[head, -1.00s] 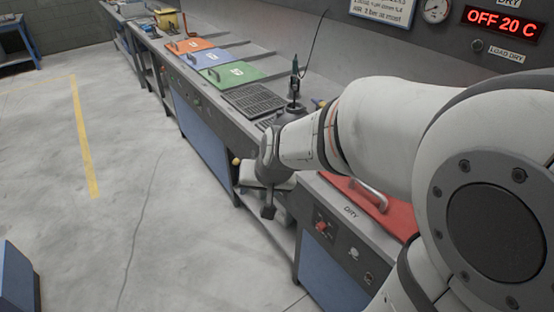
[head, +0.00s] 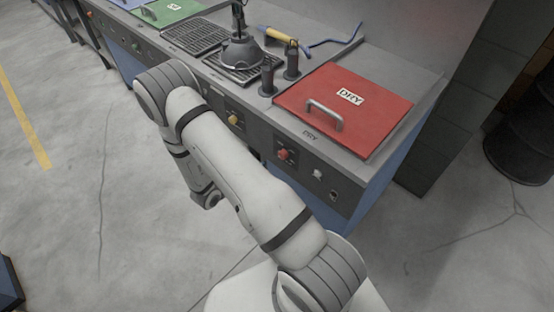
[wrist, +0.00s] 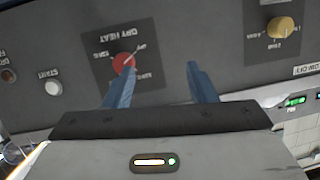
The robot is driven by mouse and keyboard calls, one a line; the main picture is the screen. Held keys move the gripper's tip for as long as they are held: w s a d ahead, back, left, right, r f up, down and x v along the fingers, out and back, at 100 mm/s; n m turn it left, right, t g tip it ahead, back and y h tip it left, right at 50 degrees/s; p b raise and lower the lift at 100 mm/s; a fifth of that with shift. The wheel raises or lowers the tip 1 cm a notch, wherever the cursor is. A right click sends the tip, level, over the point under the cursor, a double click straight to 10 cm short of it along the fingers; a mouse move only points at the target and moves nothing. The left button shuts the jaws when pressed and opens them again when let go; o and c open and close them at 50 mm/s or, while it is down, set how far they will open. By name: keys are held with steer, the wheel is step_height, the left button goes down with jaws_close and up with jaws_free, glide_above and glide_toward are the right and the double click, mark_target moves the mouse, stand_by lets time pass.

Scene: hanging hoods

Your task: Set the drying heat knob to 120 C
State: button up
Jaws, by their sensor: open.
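The dry heat knob is a round red knob (head: 284,155) on the dark front panel under the red DRY lid. In the wrist view the red knob (wrist: 123,62) appears upside down on its dark plate, with small temperature labels around it. Its pointer setting is too small to tell. My gripper (wrist: 161,68) is open with nothing between its blue fingers. The left finger tip overlaps the knob's lower right edge in the picture; contact cannot be told. In the head view my fingers are hidden behind or below the arm.
A yellow knob (head: 233,119) is left of the red one. A white START button (wrist: 53,88) is beside the heat plate. The red lid (head: 350,110) has a metal handle. A black lamp-like fixture (head: 241,50) stands on the bench. Open floor lies in front.

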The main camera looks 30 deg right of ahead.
mark_target(281, 157)
steer(key=s+d+f+h, duration=0.1)
steer(key=s+f+h, duration=0.1)
steer(key=s+h, duration=0.25)
steer(key=shift+y, duration=0.45)
steer(key=x, duration=0.2)
steer(key=p+x, duration=0.1)
steer(key=x, duration=0.5)
steer(key=shift+s+r, duration=0.15)
steer(key=shift+s, duration=0.2)
steer(key=c, duration=1)
steer(key=shift+o, duration=0.2)
